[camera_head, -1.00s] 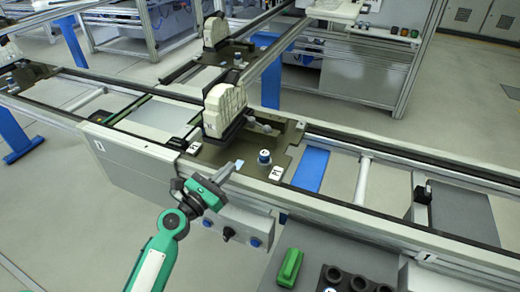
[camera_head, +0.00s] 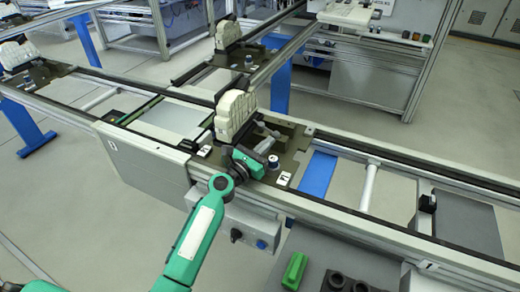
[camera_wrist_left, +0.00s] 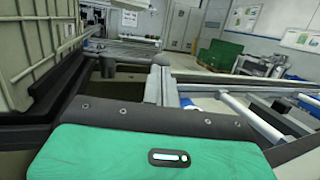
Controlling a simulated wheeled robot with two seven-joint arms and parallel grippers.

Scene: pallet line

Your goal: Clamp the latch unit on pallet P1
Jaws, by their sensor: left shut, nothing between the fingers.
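The cream latch unit (camera_head: 236,117) stands upright in a dark holder on the brown plate of the nearest pallet (camera_head: 293,150). In the left wrist view the large pale ribbed part (camera_wrist_left: 38,55) at the left edge appears to be this unit. My left gripper (camera_head: 265,146) is shut and empty, over the pallet just right of the latch unit's base, by the grey clamp lever (camera_head: 272,131). I cannot tell whether it touches the lever. The gripper's green body fills the bottom of the wrist view, and its fingertips are hidden there. My right gripper is out of view.
A blue-topped pin (camera_head: 273,162) and a white label (camera_head: 283,179) are on the pallet near my gripper. The conveyor's front rail (camera_head: 340,214) runs below. A button box (camera_head: 240,232) hangs under it. A green block (camera_head: 294,270) lies at the front.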

